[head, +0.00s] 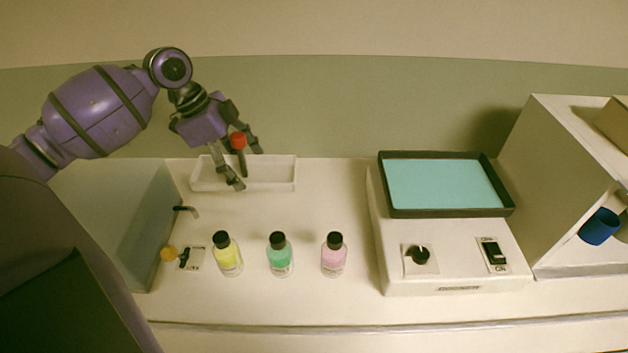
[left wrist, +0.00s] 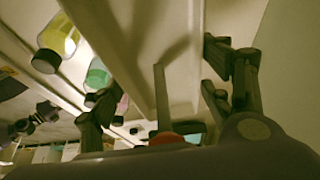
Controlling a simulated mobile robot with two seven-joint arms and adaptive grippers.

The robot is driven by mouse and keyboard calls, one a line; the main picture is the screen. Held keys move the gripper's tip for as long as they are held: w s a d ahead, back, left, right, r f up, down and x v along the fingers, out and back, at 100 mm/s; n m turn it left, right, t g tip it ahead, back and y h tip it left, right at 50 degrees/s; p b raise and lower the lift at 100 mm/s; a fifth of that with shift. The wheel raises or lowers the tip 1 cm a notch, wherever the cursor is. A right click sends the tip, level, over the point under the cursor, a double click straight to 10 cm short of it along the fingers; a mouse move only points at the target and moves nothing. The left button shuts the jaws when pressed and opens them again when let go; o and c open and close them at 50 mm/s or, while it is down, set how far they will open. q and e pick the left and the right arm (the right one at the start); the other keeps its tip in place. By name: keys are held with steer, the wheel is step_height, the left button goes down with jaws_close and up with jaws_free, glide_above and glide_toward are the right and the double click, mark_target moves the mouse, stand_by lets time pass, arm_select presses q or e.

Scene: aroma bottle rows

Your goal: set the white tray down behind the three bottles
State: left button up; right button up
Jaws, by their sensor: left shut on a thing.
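The shallow white tray (head: 285,184) is at the back of the white counter, behind the three bottles. I cannot tell whether it touches the counter. My left gripper (head: 247,168) reaches down over it and is shut on it, one finger at the front wall and one near the back. A thin post with a red top (head: 238,140) stands between the fingers; the red top also shows in the left wrist view (left wrist: 166,139). The yellow bottle (head: 229,260), green bottle (head: 280,260) and pink bottle (head: 334,260) stand upright in a row, black-capped.
A device with a teal-topped black frame (head: 445,184) stands right of the tray. A pale box (head: 120,215) with a small spout (head: 190,210) stands at the left. A shelf unit with a blue cup (head: 600,227) is at the far right. Counter between bottles and tray is clear.

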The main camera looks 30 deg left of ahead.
mark_target(292, 170)
arm_select(q)
steer(key=w+d+f, duration=0.1)
steer(key=w+f, duration=0.1)
steer(key=w, duration=0.1)
steer(key=w+d+f+b, duration=0.1)
steer(key=w+d+f, duration=0.1)
steer(key=w+f, duration=0.1)
steer(key=w+d+f, duration=0.2)
steer(key=w+f, duration=0.1)
steer(key=w, duration=0.2)
steer(key=shift+w, duration=0.15)
steer(key=shift+w+d+f, duration=0.15)
steer(key=shift+w+f, duration=0.35)
steer(key=shift+f, duration=0.2)
steer(key=shift+w+f, duration=0.15)
steer(key=shift+f, duration=1.55)
arm_select(e)
steer(key=shift+s+d+f, duration=0.1)
steer(key=shift+s+f, duration=0.55)
steer(key=shift+f, duration=0.3)
arm_select(q)
steer(key=shift+f, duration=0.1)
steer(key=o, duration=1.3)
arm_select(e)
steer(key=shift+f, duration=0.1)
